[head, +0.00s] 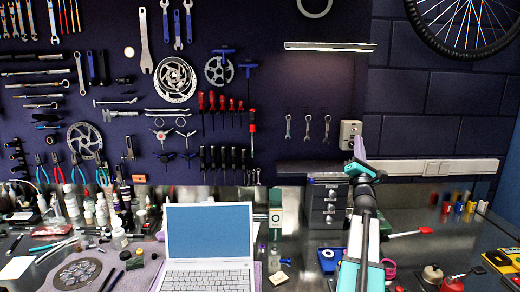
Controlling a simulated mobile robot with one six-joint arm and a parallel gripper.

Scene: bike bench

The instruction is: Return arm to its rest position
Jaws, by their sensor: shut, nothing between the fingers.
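My arm rises from the bottom of the head view, right of centre, with white, dark and teal links. It reaches up and away over the bench. My gripper (359,143) is at its far end, small in the picture, in front of the wall near a pale socket box (347,130). The gripper is shut and empty, its fingers pointing up in the picture. Whether it touches the wall or the box cannot be told from this one view.
An open laptop (209,235) stands left of my arm. A small drawer unit (328,203) is behind the arm. Bottles and tools crowd the bench at left. Tools hang on the wall (300,90).

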